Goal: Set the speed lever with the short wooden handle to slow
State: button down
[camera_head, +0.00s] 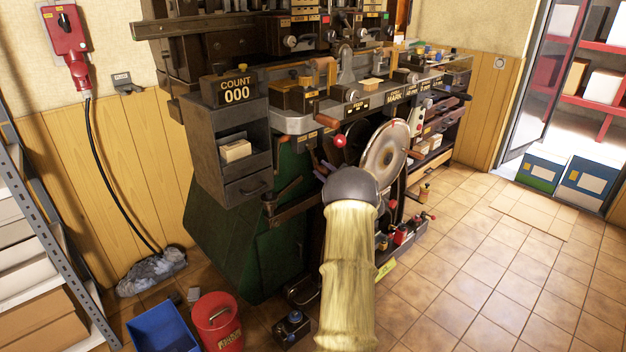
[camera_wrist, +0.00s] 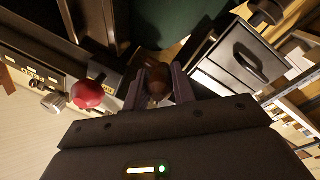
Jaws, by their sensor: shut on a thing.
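My gripper (camera_wrist: 158,78) is shut on a short, rounded brown wooden handle (camera_wrist: 157,88), seen between its two purple-grey fingers in the wrist view. In the head view my gripper (camera_head: 322,167) is at the front of the dark machine (camera_head: 240,235), left of the big metal wheel (camera_head: 385,150). My forearm and wrist hide much of it there, and I cannot make out the held handle. The lever's slow and fast marks cannot be read.
A red ball knob (camera_head: 340,141) is close to my gripper; it also shows left of the fingers in the wrist view (camera_wrist: 88,94). A grey cabinet (camera_head: 225,160) with a drawer stands to the left. A red bucket (camera_head: 216,322) and blue bin (camera_head: 163,328) are on the floor. Floor at right is clear.

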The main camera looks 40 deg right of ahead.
jog(key=shift+d+r+n+b, duration=0.2)
jog(key=shift+d+n+b, duration=0.3)
jog(key=shift+n, duration=0.2)
jog(key=c, duration=1.2)
grip_release()
jog(key=shift+o, duration=0.2)
jog(key=shift+s, duration=0.1)
jog(key=s+a+f+p, duration=0.1)
jog(key=s, duration=1.6)
jog(key=shift+f, duration=0.35)
jog(key=shift+a, duration=0.15)
